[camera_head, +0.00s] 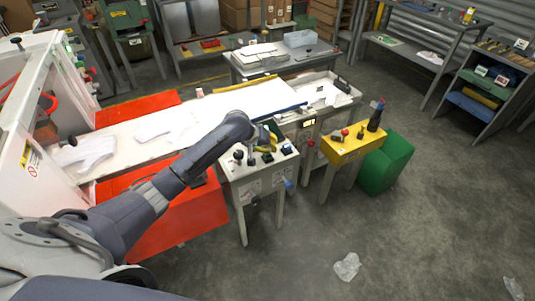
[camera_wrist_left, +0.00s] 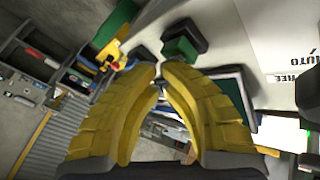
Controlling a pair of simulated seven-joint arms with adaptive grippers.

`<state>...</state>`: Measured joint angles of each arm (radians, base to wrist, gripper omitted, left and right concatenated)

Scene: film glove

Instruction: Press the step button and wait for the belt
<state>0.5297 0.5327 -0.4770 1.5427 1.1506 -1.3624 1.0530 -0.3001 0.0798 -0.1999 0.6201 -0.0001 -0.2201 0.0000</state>
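A grey control stand (camera_head: 245,188) with several buttons and knobs stands at the end of the white belt (camera_head: 210,110). I cannot read which control is the step button. My left gripper (camera_head: 272,138) hangs over the stand. In the wrist view its yellow fingers (camera_wrist_left: 159,70) curve in with tips almost together and nothing clearly held. Contact with a button cannot be told. White gloves (camera_head: 160,127) lie on the belt.
A yellow stand (camera_head: 345,150) with a red button and a dark upright device is right of the grey stand, beside a green bin (camera_head: 386,165). Red panels (camera_head: 195,210) flank the belt. Crumpled clear film (camera_head: 347,266) lies on the open floor.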

